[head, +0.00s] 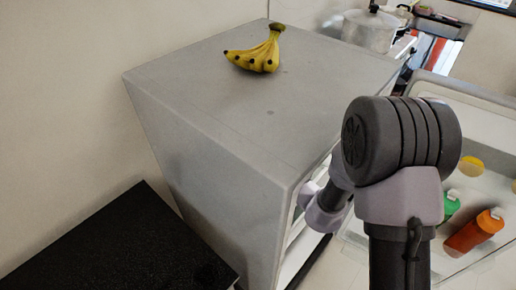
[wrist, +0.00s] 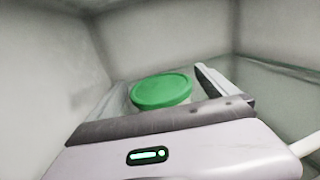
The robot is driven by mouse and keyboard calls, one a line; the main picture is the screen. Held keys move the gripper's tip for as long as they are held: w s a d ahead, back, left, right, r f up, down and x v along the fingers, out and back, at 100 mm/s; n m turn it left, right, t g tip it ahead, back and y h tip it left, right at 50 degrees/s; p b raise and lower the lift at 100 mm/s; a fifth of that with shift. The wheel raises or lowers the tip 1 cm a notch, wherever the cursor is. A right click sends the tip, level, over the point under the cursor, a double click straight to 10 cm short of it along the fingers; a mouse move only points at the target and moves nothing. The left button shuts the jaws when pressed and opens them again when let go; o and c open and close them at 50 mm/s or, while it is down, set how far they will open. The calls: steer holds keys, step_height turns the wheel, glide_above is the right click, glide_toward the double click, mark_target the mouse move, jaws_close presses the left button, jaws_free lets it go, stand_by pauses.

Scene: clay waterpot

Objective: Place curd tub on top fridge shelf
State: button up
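The curd tub (wrist: 161,91), seen as a round green lid with little of its pale side, is just ahead of my gripper (wrist: 168,107) in the wrist view. One finger shows along the tub's right side, very close to it. The other finger is not clearly visible, so I cannot tell whether the tub is gripped. Pale fridge walls surround them. In the head view the grey fridge (head: 235,130) stands with its door (head: 485,115) open to the right. My arm reaches into its front; my gripper and the tub are hidden there.
Bananas (head: 258,54) lie on the fridge top. The open door holds an orange bottle (head: 472,234), a green-topped bottle (head: 450,205) and a yellow item (head: 471,166). A metal pot (head: 368,30) stands behind. A black surface (head: 120,245) is at lower left.

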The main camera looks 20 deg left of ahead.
steer(key=shift+d+r, duration=0.1)
steer(key=shift+r, duration=0.1)
steer(key=v, duration=1.2)
steer(key=shift+p, duration=0.45)
steer(key=shift+f, duration=0.1)
